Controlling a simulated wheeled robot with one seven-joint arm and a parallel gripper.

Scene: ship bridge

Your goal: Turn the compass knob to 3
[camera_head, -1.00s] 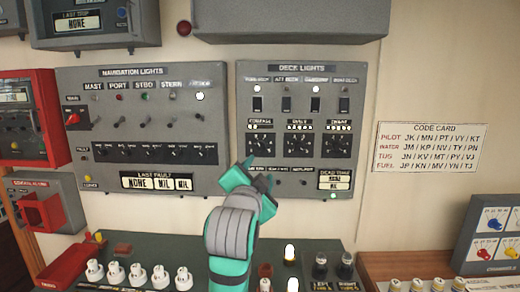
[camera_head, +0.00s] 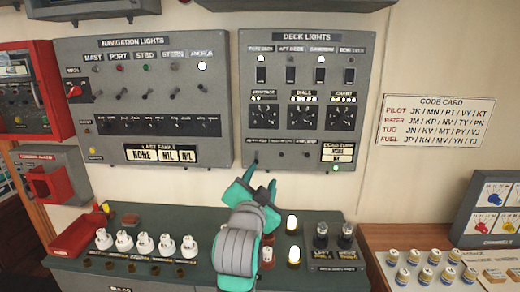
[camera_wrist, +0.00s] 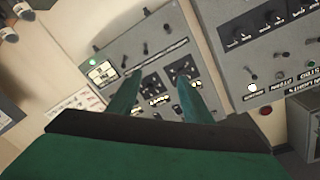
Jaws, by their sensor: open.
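The compass knob (camera_head: 264,117) is the left one of three black dials in the lower half of the grey deck lights panel (camera_head: 360,62). Its pointer setting is too small to read. My gripper (camera_head: 263,173) is open and empty, with its teal fingers pointing up at the panel's lower left edge, below the compass knob. In the wrist view the panel appears turned around, and my fingers (camera_wrist: 158,76) reach toward the dials. The rightmost dial there, which seems to be the compass knob (camera_wrist: 182,68), is partly hidden by the right finger.
The wall dial (camera_head: 303,117) and chart dial (camera_head: 343,117) sit close to the right. Small toggles line the panel's bottom. The navigation lights panel (camera_head: 215,100) is just left.

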